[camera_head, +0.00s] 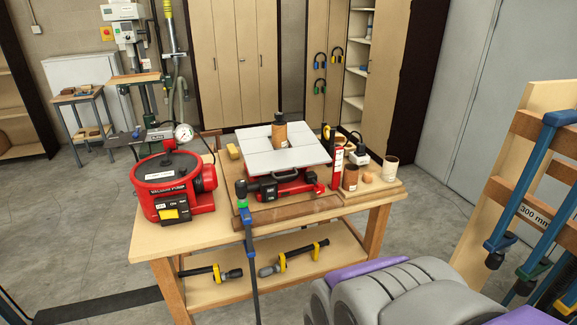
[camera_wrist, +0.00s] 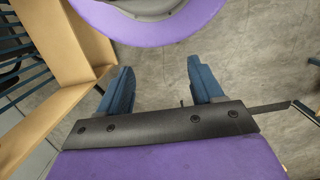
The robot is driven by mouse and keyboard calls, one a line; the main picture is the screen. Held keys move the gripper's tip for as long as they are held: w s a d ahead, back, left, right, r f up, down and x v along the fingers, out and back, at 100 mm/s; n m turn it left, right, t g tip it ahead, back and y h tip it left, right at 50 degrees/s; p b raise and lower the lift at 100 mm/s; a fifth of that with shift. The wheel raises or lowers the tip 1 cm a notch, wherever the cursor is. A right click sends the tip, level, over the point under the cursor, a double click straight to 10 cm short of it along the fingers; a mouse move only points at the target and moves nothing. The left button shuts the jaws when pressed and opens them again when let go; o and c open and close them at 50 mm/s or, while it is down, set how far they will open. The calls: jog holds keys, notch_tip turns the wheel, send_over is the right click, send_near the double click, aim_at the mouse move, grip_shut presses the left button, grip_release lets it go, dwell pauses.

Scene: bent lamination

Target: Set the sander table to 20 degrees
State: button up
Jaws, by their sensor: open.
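The spindle sander has a red base (camera_head: 285,186) and a light grey square table (camera_head: 262,158) on top. A brown sanding spindle (camera_head: 279,131) with a dark top stands up through the table. A black part like a handle or lever shows under the table's front edge, with a red part at its right. I cannot read any angle scale, and I cannot tell the table's exact tilt. My gripper (camera_wrist: 160,85) shows in the wrist view with two blue fingers apart and nothing between them. It is over the floor, away from the sander.
The sander stands on a wooden workbench (camera_head: 225,222). A red vacuum pump (camera_head: 178,190) is at its left. A blue-green clamp (camera_head: 249,225) hangs at the front edge. Jars and a red tube stand at the right. A rack of clamps (camera_head: 530,190) is at far right.

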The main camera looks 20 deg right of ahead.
jog(key=shift+c, duration=0.2)
jog(key=shift+w, duration=0.15)
jog(key=shift+c, duration=0.7)
jog(key=w+a+f+n+t, duration=0.1)
jog(key=w, duration=0.5)
jog(key=w+a+f+t, duration=0.1)
jog(key=w+t, duration=0.1)
jog(key=w, duration=0.4)
jog(key=w+a+f+n+t+y+p, duration=0.1)
jog(key=w, duration=0.5)
jog(key=shift+a+n+t, duration=0.1)
jog(key=shift+n+t, duration=0.2)
jog(key=c, duration=0.4)
jog(key=shift+o, duration=0.2)
jog(key=w+d+f+n+t+h+p, duration=0.15)
jog(key=w+t, duration=0.35)
jog(key=w, duration=0.8)
jog(key=w+d+f+n+t+h, duration=0.15)
jog(key=w+t, duration=0.35)
jog(key=w, duration=0.9)
jog(key=w+d+r+n+t+h, duration=0.3)
jog(key=w+d+r, duration=0.1)
jog(key=w, duration=0.4)
jog(key=w+d+r+n+t+h+b, duration=0.1)
jog(key=w+d+r+n+t+h, duration=0.2)
jog(key=w+d, duration=0.4)
jog(key=shift+w+r+t, duration=0.6)
jog(key=shift+w+t, duration=0.2)
jog(key=shift+w, duration=0.45)
jog(key=shift+d, duration=0.1)
